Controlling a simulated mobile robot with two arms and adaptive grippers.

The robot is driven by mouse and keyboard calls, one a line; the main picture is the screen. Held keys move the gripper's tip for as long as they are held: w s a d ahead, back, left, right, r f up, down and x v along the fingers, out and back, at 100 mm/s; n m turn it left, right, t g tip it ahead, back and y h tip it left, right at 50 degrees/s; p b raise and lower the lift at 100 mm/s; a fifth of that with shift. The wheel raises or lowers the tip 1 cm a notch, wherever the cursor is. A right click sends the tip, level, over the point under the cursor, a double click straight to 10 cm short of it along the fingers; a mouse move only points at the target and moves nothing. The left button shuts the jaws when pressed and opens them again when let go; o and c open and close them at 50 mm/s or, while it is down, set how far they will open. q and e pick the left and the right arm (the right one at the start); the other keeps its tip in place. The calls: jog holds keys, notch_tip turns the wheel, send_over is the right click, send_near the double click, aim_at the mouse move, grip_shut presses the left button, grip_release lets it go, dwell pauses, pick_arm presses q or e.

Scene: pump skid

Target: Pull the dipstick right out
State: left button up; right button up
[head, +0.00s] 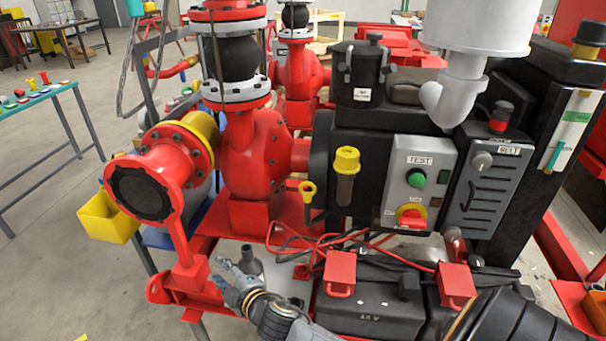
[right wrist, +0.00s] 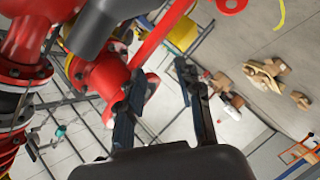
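The dipstick shows in the head view as a yellow ring handle (head: 307,188) beside the black bearing housing, left of a yellow-capped cup (head: 347,160). Its ring is up and its lower part is hard to make out. My right gripper (head: 222,274) is low and to the left of the dipstick, near the red base frame, and clear of it. In the right wrist view its two dark fingers (right wrist: 160,78) stand apart with nothing between them. I cannot make out the dipstick in that view. My left gripper is not in view.
The switch panel (head: 415,180) is to the right. A yellow bin (head: 106,218) hangs at the left.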

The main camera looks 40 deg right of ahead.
jog(key=w+a+r+n+t+y, duration=0.1)
jog(key=w+a+r+n+y, duration=0.2)
jog(key=r+n, duration=0.25)
jog(key=w+a+r+n+t+y, duration=0.2)
jog(key=w+a+r+n+y, duration=0.15)
jog(key=r, duration=0.25)
notch_tip(320, 180, up, 13)
jog(key=n+g+h+p, duration=0.2)
jog(key=n+g+h, duration=0.7)
jog(key=n+g, duration=1.1)
send_over(307, 192)
jog(key=s+a, duration=0.2)
jog(key=n+t, duration=0.3)
jog(key=f+p, duration=0.1)
jog(key=f, duration=0.3)
jog(key=w+d+f+p, duration=0.1)
jog(key=f, duration=0.4)
jog(key=w+f+p, duration=0.1)
jog(key=f, duration=0.3)
jog(key=shift+w+d+f, duration=0.15)
jog(key=shift+d+f, duration=0.05)
jog(key=shift+d, duration=0.2)
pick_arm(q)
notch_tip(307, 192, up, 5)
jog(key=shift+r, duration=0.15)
